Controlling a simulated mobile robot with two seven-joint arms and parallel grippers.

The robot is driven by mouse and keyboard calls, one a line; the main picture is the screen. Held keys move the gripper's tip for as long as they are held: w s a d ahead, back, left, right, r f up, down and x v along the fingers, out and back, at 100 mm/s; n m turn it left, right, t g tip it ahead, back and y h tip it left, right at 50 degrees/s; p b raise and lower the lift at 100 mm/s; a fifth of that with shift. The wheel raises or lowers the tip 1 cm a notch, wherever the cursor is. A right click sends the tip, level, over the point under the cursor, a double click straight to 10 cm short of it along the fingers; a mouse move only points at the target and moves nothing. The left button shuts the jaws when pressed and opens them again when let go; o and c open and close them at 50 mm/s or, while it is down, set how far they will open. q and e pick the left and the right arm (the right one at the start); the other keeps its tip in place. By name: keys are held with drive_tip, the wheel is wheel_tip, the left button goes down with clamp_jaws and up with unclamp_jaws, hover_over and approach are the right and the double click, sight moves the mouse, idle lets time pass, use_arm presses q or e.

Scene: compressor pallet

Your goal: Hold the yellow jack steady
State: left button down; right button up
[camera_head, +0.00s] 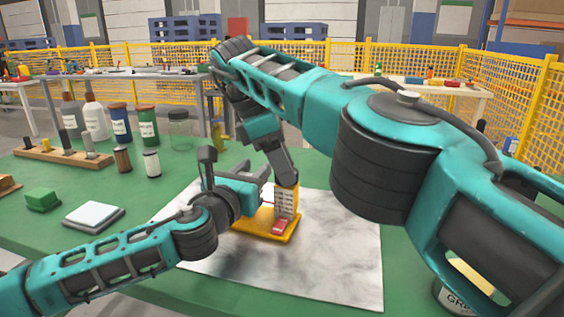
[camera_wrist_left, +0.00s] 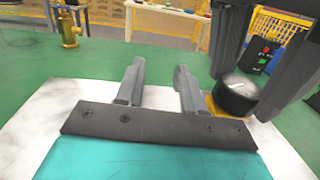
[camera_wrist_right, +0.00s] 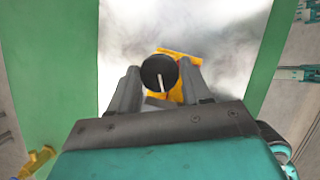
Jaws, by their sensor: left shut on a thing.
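The yellow jack (camera_head: 262,226) stands on a pale marbled sheet, with a gridded panel and a red piece at its front. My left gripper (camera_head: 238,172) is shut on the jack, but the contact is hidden. In the left wrist view (camera_wrist_left: 158,74) its fingers stand apart, and the jack's yellow part (camera_wrist_left: 211,106) shows beside the right finger. My right gripper (camera_head: 286,178) is over the jack. In the right wrist view (camera_wrist_right: 158,78) its fingers flank the black round knob (camera_wrist_right: 155,82); whether they grip it is unclear. The knob also shows in the left wrist view (camera_wrist_left: 236,97).
The marbled sheet (camera_head: 340,270) is clear around the jack. A white-topped block (camera_head: 93,216) and a green block (camera_head: 42,199) lie at left. Bottles (camera_head: 97,120), a jar (camera_head: 180,132) and a wooden rack (camera_head: 65,155) stand behind. A can (camera_head: 455,300) is at front right.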

drive_tip(key=shift+o, duration=1.4)
drive_tip(key=shift+d+f, duration=0.1)
drive_tip(key=shift+d, duration=0.1)
drive_tip(key=shift+o, duration=0.8)
drive_tip(key=shift+a, duration=0.1)
drive_tip(key=shift+n, duration=0.6)
